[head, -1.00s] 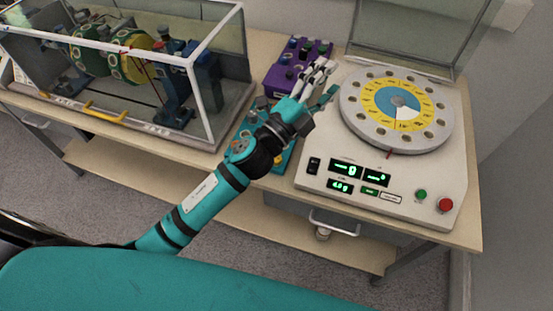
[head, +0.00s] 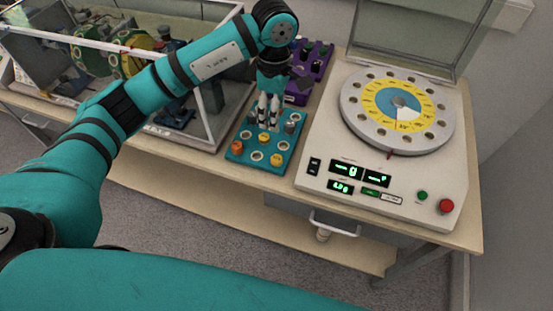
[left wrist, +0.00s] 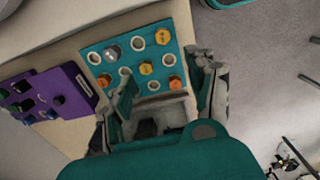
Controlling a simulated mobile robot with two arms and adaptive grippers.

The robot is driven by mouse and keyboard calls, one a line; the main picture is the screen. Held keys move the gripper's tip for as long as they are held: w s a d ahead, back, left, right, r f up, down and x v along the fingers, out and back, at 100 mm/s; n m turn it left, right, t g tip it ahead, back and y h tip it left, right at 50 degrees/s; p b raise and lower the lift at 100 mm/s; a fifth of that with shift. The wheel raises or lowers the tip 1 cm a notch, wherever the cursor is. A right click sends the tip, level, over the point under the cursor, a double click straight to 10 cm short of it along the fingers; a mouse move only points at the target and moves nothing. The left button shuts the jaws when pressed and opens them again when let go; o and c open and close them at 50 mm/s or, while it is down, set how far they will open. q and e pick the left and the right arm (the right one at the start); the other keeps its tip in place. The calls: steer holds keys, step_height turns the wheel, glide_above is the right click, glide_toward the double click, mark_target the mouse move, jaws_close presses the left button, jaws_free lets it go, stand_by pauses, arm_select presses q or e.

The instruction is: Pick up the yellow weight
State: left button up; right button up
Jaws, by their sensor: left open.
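A teal tray (head: 241,157) with white-ringed holes holds several small weights. One yellow weight (head: 264,138) sits near its middle and another yellow weight (head: 277,159) at its front right corner. In the left wrist view these are the middle yellow weight (left wrist: 146,68) and the corner one (left wrist: 163,36). My left gripper (head: 265,127) points down over the tray, close behind the middle yellow weight. In the left wrist view the left gripper (left wrist: 163,76) has its fingers spread apart with nothing held. My right gripper is out of view.
Orange weights (head: 236,147) and a grey weight (head: 290,127) share the tray. A purple box (head: 318,67) with knobs stands behind it. A glass-walled case (head: 215,130) is at left; a calibrator with a round dial (head: 440,137) is at right.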

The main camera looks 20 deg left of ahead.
arm_select(q)
steer(key=p, duration=0.3)
glide_above(277, 158)
steer(key=f, duration=1.1)
steer(key=shift+w+a+f, duration=0.25)
steer(key=shift+w+a, duration=0.05)
steer(key=f+p, duration=0.1)
steer(key=f, duration=0.2)
steer(key=f+p, duration=0.1)
steer(key=shift+s+d+f+p, duration=0.25)
steer(key=shift+s+f+p, duration=0.1)
steer(key=shift+s+f, duration=0.05)
steer(key=shift+f, duration=0.2)
steer(key=shift+w+f, duration=0.1)
steer(key=c, duration=0.8)
